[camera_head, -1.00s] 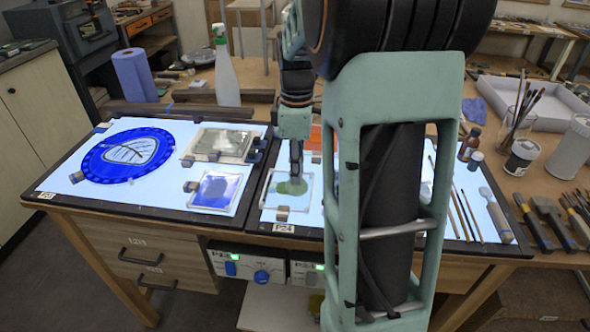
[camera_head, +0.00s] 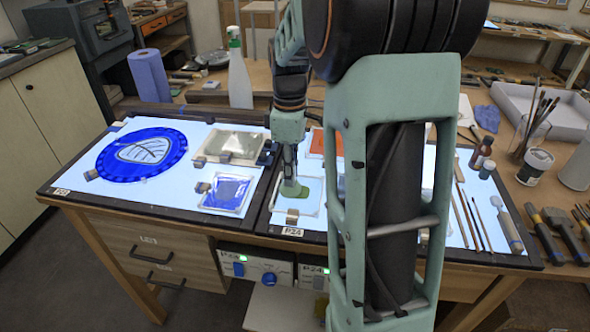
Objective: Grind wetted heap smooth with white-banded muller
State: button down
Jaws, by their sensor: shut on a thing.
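The green heap (camera_head: 299,193) is a small wet-looking patch on a clear glass plate (camera_head: 311,207) over the lit table, left of my arm. My gripper (camera_head: 289,168) points down over this plate and is shut on a slim upright tool, seemingly the muller (camera_head: 291,186). Its lower end is at the green patch. Its white band cannot be made out, and I cannot tell whether its foot presses on the plate. My arm hides part of the table to the right of the plate.
A clip (camera_head: 292,217) holds the plate's front edge. An orange panel (camera_head: 317,143) lies behind it. A blue pane (camera_head: 228,191) and a round blue panel (camera_head: 115,165) lie left. Brushes (camera_head: 474,218) lie right. A spray bottle (camera_head: 239,82) stands behind.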

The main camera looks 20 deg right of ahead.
aim_at(307, 193)
jog(key=shift+s, duration=1.05)
jog(key=shift+s+d, duration=0.25)
jog(key=shift+d, duration=0.2)
jog(key=shift+s+d, duration=0.2)
jog(key=shift+d, duration=0.25)
jog(key=shift+w+d+f, duration=0.15)
jog(key=shift+w+d, duration=0.1)
jog(key=shift+d, duration=0.5)
notch_tip(307, 193, up, 5)
jog(key=p, duration=0.4)
jog(key=shift+w, duration=0.1)
jog(key=shift+a+f+b, duration=0.1)
jog(key=shift+f+b, duration=1.15)
jog(key=shift+f, duration=0.6)
